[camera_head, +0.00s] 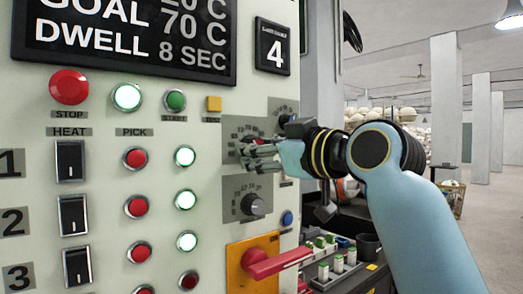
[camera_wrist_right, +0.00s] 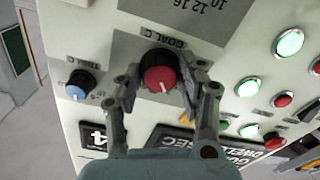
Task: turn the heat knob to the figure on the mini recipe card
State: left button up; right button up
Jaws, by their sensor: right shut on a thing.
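The red heat knob (camera_wrist_right: 160,72), labelled GOAL C, sits on a grey dial plate in the right wrist view. A white pointer mark shows on its face; its exact setting is not readable. My right gripper (camera_wrist_right: 159,88) is shut on it, one finger on each side. I cannot tell whether this is the recipe card. My left gripper is not in view.
A black 4 plaque (camera_head: 272,46) hangs above the gripper. A black knob (camera_head: 253,204) and a red lever (camera_head: 280,263) on an orange plate lie below. A blue knob (camera_wrist_right: 80,84) is beside the red knob. Lit buttons and switches fill the panel's left.

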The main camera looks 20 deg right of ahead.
jog(key=n+b, duration=0.1)
jog(key=n, duration=0.7)
jog(key=shift+n, duration=0.4)
dwell(0.4)
jog(key=o, duration=1.1)
jog(key=shift+o, duration=0.2)
jog(key=shift+d, duration=0.1)
jog(key=v, duration=0.7)
jog(key=shift+s, duration=0.2)
